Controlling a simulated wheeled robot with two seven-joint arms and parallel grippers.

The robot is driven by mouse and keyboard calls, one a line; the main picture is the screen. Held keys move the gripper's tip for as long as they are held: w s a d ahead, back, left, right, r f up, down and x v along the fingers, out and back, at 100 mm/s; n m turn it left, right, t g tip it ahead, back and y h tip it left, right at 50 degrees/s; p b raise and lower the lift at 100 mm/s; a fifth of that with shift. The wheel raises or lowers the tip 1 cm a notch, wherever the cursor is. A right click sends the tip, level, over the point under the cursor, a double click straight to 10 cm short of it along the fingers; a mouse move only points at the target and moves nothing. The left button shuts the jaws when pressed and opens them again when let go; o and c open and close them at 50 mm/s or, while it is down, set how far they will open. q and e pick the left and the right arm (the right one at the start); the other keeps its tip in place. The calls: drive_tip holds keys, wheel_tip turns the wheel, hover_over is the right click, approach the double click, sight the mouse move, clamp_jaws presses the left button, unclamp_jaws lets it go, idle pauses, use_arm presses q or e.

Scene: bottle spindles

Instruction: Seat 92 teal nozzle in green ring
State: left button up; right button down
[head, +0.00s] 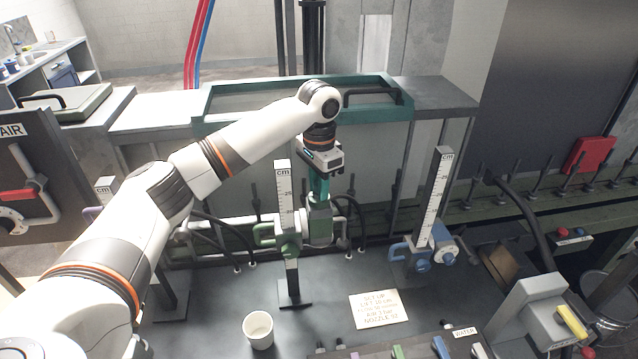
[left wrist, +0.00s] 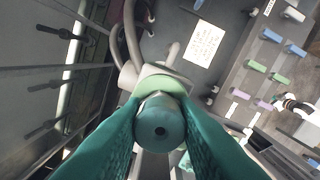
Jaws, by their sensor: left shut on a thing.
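My left gripper (head: 319,190) points down at the green clamp (head: 290,232) on the ruler stand in the middle of the bench. In the left wrist view its teal fingers close on both sides of a teal nozzle (left wrist: 161,128), seen end-on with a small dark hole. A pale green ring (left wrist: 160,86) shows just beyond the nozzle, in line with it. The ring's grey-green holder (head: 320,226) is under the fingers in the head view. The fingers hide the contact, so I cannot tell how deep the nozzle sits.
A blue clamp (head: 422,256) on another ruler stand is to the right. A white cup (head: 258,330) and a note card (head: 379,309) lie on the bench in front. Black hoses run behind the stand. Several coloured nozzles (left wrist: 271,36) line the front edge.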

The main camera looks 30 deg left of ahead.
use_arm(q)
drive_tip(key=shift+f, duration=0.15)
drive_tip(key=o, duration=0.9)
drive_tip(key=shift+c, duration=0.2)
drive_tip(key=shift+o, duration=1)
wheel_tip(320, 180, up, 7)
drive_tip(key=shift+f+b, duration=0.2)
drive_tip(key=shift+b, duration=0.55)
wheel_tip(320, 180, up, 5)
drive_tip(key=shift+r+p, duration=0.2)
drive_tip(key=shift+p, duration=0.1)
